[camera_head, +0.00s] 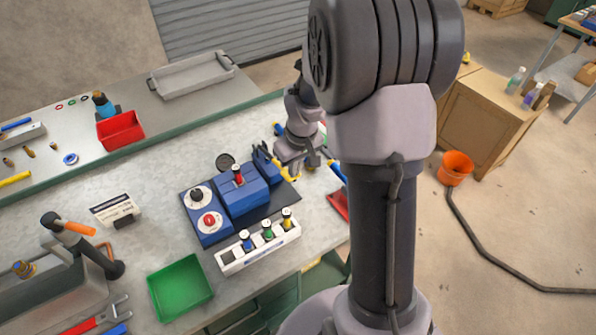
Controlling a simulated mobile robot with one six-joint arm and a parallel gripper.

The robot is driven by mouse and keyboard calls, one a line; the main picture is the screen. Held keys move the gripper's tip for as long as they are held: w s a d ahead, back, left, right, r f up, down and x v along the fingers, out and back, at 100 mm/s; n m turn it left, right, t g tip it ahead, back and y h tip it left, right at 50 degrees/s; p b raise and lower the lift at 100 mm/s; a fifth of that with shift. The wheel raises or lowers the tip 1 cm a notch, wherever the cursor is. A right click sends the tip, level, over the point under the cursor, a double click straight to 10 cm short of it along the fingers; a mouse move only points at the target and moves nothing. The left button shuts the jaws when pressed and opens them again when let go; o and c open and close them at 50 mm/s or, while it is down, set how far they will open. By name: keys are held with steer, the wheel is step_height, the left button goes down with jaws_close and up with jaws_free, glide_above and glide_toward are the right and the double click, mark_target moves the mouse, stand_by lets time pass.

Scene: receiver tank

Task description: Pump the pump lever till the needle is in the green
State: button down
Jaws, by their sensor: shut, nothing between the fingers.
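A blue unit on a dark base plate (290,193) stands mid-bench. Its larger blue block (243,197) carries a red-topped fitting (238,176). The lower-left blue panel has two round white faces, one with a dark centre (196,194) and one with a red centre (209,220). A dark round disc (225,162) sits behind the block; I cannot tell if it is the gauge, and no needle or green zone can be read. My gripper (298,170) is shut and empty, just right of a smaller blue part (263,160). The pump lever cannot be made out clearly; contact cannot be told.
A white rack (258,252) with several coloured-top items stands in front of the unit. A green tray (180,288) is front left, and a red bin (121,130) back left. My arm hides the bench's right side. A red object (338,205) lies near the right edge.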

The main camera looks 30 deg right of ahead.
steer(key=s+r+p, duration=0.1)
steer(key=s+r, duration=0.3)
steer(key=r, duration=0.4)
steer(key=shift+s+d+r+p, duration=0.15)
steer(key=shift+s+r+p, duration=0.1)
steer(key=shift+p, duration=0.15)
stand_by(0.6)
